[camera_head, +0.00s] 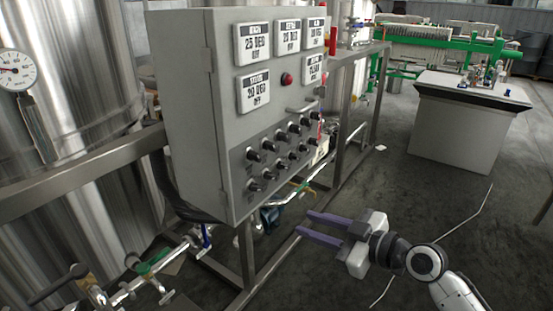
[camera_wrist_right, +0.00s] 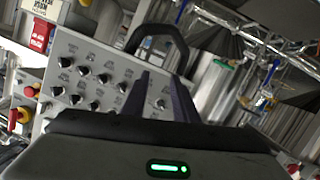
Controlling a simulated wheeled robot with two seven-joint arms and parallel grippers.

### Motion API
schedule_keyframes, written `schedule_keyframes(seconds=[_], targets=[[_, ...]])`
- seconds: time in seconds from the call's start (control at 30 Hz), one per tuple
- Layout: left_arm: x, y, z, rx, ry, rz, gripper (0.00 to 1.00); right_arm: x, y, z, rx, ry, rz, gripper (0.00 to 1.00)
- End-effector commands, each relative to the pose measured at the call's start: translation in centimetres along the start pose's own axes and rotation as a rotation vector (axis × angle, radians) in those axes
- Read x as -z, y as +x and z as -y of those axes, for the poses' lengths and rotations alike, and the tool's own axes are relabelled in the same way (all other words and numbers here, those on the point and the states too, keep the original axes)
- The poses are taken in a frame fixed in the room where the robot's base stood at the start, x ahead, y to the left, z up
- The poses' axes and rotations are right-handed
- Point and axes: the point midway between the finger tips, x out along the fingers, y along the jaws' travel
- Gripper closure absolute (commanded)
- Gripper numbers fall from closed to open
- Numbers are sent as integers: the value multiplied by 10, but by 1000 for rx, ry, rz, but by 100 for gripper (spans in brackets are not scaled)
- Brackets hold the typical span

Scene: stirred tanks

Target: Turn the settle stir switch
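A grey control box (camera_head: 222,120) stands at the centre of the head view. Its lower front panel (camera_head: 234,160) carries rows of black rotary switches (camera_head: 268,145); their labels are too small to read, so I cannot tell which is the settle stir switch. The right wrist view shows the same panel (camera_wrist_right: 112,64) tilted, with several knobs (camera_wrist_right: 103,78). My right gripper (camera_head: 303,223) is below and to the right of the box, apart from it. Its two purple fingers are parted with nothing between them. In the right wrist view, the fingers (camera_wrist_right: 162,82) point towards the panel. My left gripper is not in view.
Above the switches are several displays (camera_head: 253,43), a red lamp (camera_head: 287,79) and a handle (camera_head: 300,107). A metal frame (camera_head: 246,262) and pipes run beneath the box. Steel tanks (camera_head: 75,75) stand at left. Open floor lies right, before a grey-sided bench (camera_head: 455,130).

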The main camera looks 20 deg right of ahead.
Motion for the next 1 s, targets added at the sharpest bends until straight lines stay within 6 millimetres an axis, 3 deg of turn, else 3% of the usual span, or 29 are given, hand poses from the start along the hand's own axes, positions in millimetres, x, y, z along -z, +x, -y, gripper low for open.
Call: schedule_keyframes(seconds=[0.03, 0.1, 0.2, 0.3, 0.47, 0.8, 1.0], targets=[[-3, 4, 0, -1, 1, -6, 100, 30, -1, -21, 2, -65, -69, 73], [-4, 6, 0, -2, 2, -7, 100, 68, -8, -41, 10, -139, -151, 73], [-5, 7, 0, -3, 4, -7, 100, 107, -19, -57, 14, -213, -236, 73], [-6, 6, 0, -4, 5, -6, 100, 127, -24, -64, 16, -250, -279, 73], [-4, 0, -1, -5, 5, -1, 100, 139, -12, -65, 17, -257, -293, 73], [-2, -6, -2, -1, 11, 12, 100, 156, 48, -61, 18, -254, -291, 73], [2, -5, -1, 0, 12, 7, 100, 160, 68, -60, 16, -255, -290, 73]])
